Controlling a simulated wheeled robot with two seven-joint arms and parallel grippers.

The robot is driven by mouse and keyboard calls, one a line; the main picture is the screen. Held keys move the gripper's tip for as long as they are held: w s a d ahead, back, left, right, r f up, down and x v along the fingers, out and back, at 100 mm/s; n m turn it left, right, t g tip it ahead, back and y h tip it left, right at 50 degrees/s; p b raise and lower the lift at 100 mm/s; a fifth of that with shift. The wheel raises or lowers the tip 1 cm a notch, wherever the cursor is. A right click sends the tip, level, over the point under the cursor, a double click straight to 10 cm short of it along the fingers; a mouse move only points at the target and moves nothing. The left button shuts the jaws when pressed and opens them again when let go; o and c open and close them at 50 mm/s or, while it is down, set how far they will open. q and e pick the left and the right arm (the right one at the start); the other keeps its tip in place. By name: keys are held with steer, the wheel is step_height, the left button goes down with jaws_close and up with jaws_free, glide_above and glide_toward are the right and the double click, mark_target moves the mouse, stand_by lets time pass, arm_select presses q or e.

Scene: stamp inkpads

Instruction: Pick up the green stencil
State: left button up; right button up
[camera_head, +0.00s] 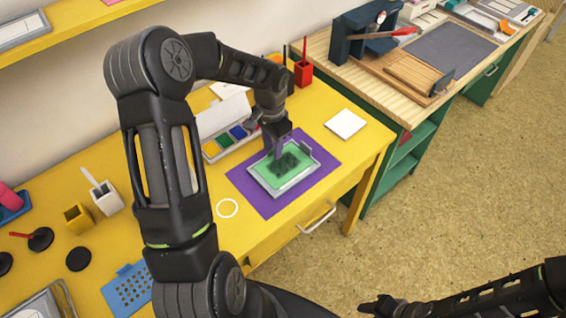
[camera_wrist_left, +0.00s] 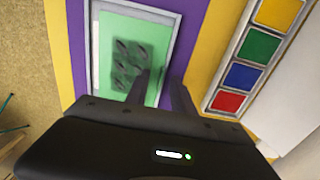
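The green stencil (camera_head: 268,172), a green sheet with dark marks inside a grey frame, lies flat on a purple mat (camera_head: 241,181) on the yellow table. In the left wrist view the green sheet (camera_wrist_left: 114,55) shows at upper left, its frame edge near the fingers. My left gripper (camera_head: 277,146) points down over the stencil. Its fingers (camera_wrist_left: 161,78) look apart, one over the green sheet and one over the frame edge or the mat. I cannot tell if they touch it. My right gripper (camera_head: 375,305) is low over the floor; its fingers are unclear.
A tray of coloured inkpads (camera_head: 230,138) sits behind the stencil. A white square (camera_head: 345,124) lies to its right, and a white ring (camera_head: 228,208) to its left. A red pen holder (camera_head: 303,72) stands at the back. A blue perforated plate (camera_head: 127,288) lies at the front left.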

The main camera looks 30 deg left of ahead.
arm_select(q)
steer(key=shift+c, duration=0.2)
jaws_close()
stand_by(0.6)
